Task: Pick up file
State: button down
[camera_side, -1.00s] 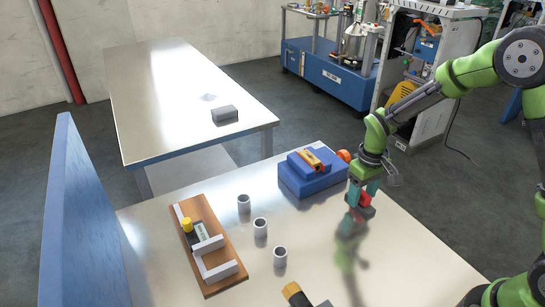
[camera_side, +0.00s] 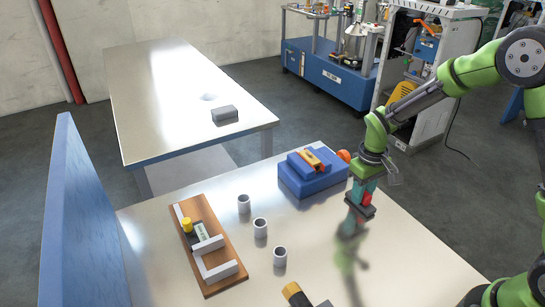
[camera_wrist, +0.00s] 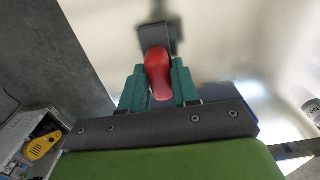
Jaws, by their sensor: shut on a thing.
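My gripper (camera_side: 366,192) has teal fingers and hangs over the right part of the metal table. It is shut on a red-handled tool (camera_side: 367,199), which may be the file. In the wrist view the rounded red handle (camera_wrist: 158,72) sits between the teal fingers (camera_wrist: 158,85). A dark grey part (camera_wrist: 155,36) of the tool extends beyond the handle. In the side view this dark part is at the bottom, close above the table. I cannot tell whether it touches the surface.
A blue block (camera_side: 312,180) with an orange-yellow tool (camera_side: 313,160) stands behind, left of my gripper. An orange round thing (camera_side: 344,156) is beside it. Several grey cups (camera_side: 260,228) and a wooden board (camera_side: 222,273) stand left. A yellow-ended black tool (camera_side: 292,290) lies in front.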

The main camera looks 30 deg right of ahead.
jog(key=shift+r, duration=0.45)
notch_tip(320, 180, up, 3)
jog(key=shift+f, duration=0.2)
jog(key=s, duration=1)
jog(key=s+r, duration=0.1)
jog(key=s, duration=0.5)
jog(key=shift+a, duration=0.1)
